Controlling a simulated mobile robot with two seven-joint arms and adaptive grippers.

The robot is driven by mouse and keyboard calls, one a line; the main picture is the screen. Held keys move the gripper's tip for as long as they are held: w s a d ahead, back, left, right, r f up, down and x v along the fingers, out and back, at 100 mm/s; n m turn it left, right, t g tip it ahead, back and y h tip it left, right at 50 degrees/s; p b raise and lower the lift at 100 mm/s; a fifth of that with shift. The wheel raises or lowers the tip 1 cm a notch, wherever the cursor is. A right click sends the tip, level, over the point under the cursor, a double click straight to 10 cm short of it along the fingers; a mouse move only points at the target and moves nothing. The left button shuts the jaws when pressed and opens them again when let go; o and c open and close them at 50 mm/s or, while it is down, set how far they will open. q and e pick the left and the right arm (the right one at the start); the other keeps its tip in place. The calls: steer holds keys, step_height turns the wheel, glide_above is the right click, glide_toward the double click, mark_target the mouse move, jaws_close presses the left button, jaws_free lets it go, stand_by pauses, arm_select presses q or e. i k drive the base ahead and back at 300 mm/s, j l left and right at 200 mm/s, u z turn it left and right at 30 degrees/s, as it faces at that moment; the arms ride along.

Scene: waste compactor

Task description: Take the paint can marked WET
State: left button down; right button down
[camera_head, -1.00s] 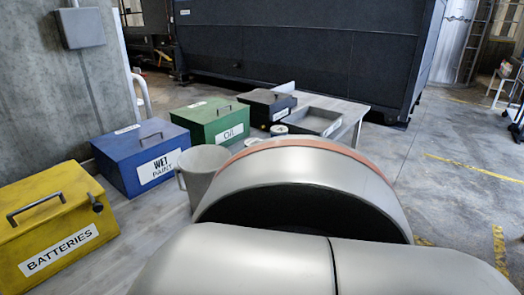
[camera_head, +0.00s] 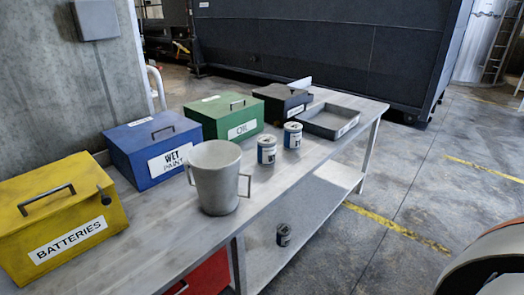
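Two small cans with blue and white labels stand upright on the bench, a nearer one (camera_head: 266,150) and a farther one (camera_head: 292,135). A third, darker small can (camera_head: 283,234) is on the lower shelf. Their lettering is too small to read, so I cannot tell which is marked WET. A blue box labelled WET PAINT (camera_head: 153,150) stands at the back of the bench, lid closed. Neither gripper is in view; only part of my own arm shows at the lower right.
A large grey two-handled pot (camera_head: 216,180) stands in front of the cans. A yellow BATTERIES box (camera_head: 60,220), a green OIL box (camera_head: 227,118), a black box (camera_head: 281,102) and a grey tray (camera_head: 328,121) share the bench (camera_head: 130,262). Open floor lies to the right.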

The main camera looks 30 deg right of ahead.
mark_target(266, 143)
steer(key=z, duration=0.9)
steer(key=i+l+u, duration=0.15)
steer(key=l, duration=0.2)
steer(key=i+l+u, duration=0.1)
steer(key=l, duration=0.3)
steer(key=i+l+u, duration=0.15)
steer(key=l, duration=0.25)
steer(key=i+l+u, duration=0.1)
steer(key=l, duration=0.3)
steer(key=i+l+u, duration=0.15)
steer(key=l, duration=0.25)
steer(key=i+l+u, duration=0.15)
steer(key=l, duration=0.3)
